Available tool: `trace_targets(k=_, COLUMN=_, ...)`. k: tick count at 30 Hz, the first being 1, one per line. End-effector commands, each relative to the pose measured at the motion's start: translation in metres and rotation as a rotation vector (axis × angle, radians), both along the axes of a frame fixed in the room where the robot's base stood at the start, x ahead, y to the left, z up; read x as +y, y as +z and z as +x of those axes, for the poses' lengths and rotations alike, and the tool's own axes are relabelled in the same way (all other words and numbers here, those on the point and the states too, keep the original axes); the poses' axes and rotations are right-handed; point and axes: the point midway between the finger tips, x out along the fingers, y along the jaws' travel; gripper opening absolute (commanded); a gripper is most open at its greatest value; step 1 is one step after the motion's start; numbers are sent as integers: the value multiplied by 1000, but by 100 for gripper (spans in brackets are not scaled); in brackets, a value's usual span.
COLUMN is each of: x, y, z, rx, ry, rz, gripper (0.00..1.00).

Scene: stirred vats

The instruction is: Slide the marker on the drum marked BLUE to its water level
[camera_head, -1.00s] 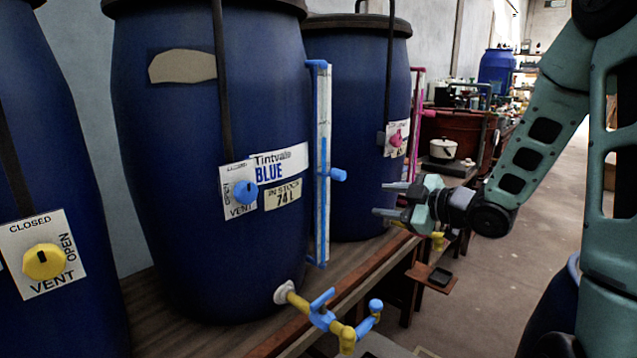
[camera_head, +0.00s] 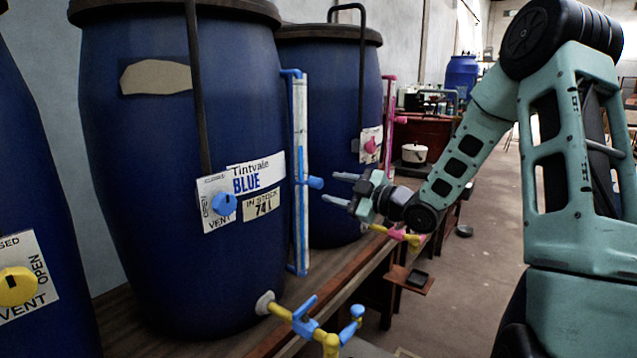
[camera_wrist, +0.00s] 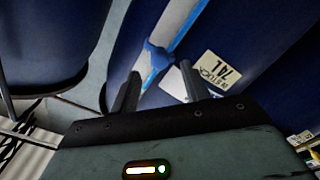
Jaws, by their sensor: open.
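The drum marked BLUE (camera_head: 130,150) stands on a wooden bench, with its BLUE label (camera_head: 250,178) facing me. A gauge tube (camera_head: 301,240) in a blue frame runs upright on its right side. A blue strip inside, seemingly the water, appears to end above the marker. The blue marker (camera_head: 315,182) sits partway up the tube, its knob sticking out to the right. My gripper (camera_head: 334,187) is open and empty, its fingertips close to the knob. In the wrist view, the marker (camera_wrist: 158,57) shows just beyond and between the fingertips (camera_wrist: 159,75); contact cannot be told.
A blue vent knob (camera_head: 224,203) is on the drum's front, and a yellow and blue tap (camera_head: 306,322) sticks out low. A second drum (camera_head: 330,100) with a pink gauge stands behind to the right. The aisle floor (camera_head: 480,270) is open.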

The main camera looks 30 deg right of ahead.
Motion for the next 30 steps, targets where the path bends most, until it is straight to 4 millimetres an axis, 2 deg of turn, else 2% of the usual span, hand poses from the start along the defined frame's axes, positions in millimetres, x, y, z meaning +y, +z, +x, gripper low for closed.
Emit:
trace_targets(k=3, x=9, y=1, z=22, rx=-1, ry=3, rz=1, gripper=46)
trace_targets(k=9, x=17, y=0, z=47, rx=1, ry=0, rz=2, gripper=46)
trace_targets(k=14, x=20, y=0, z=55, rx=0, ry=0, rz=0, gripper=46)
trace_targets(k=22, x=20, y=0, z=56, rx=1, ry=-1, rz=0, gripper=46)
trace_targets(k=23, x=20, y=0, z=56, rx=1, ry=-1, rz=0, gripper=41)
trace_targets(k=27, x=20, y=0, z=55, rx=1, ry=-1, rz=1, gripper=2)
trace_targets(k=30, x=20, y=1, z=55, rx=1, ry=-1, rz=1, gripper=0)
